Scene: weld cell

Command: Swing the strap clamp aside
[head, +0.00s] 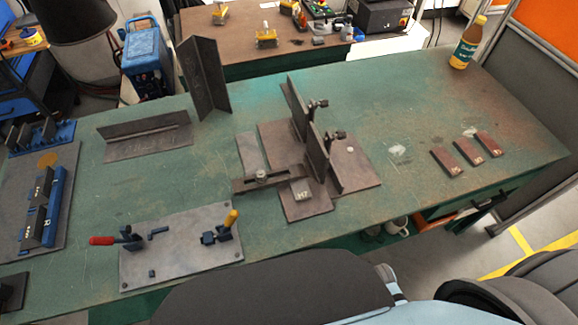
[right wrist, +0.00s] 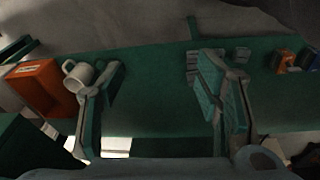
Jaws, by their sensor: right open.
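The strap clamp (head: 268,180) is a dark slotted bar with a round knob on it, lying across the lower left of the weld fixture (head: 355,169). Its right end is close to a small grey block (head: 302,190) marked H7; I cannot tell whether they touch. Dark upright plates (head: 316,150) stand on the fixture beside it. In the right wrist view my right gripper (right wrist: 162,70) is open and empty, its two fingers wide apart. Neither gripper shows in the head view, and the strap clamp cannot be made out in the wrist view.
A plate (head: 185,275) with red- and yellow-handled toggle clamps is at the front. Several reddish blocks (head: 468,152) and a bottle (head: 467,43) are at right. A mug (right wrist: 78,76) and orange box (right wrist: 42,86) show in the wrist view.

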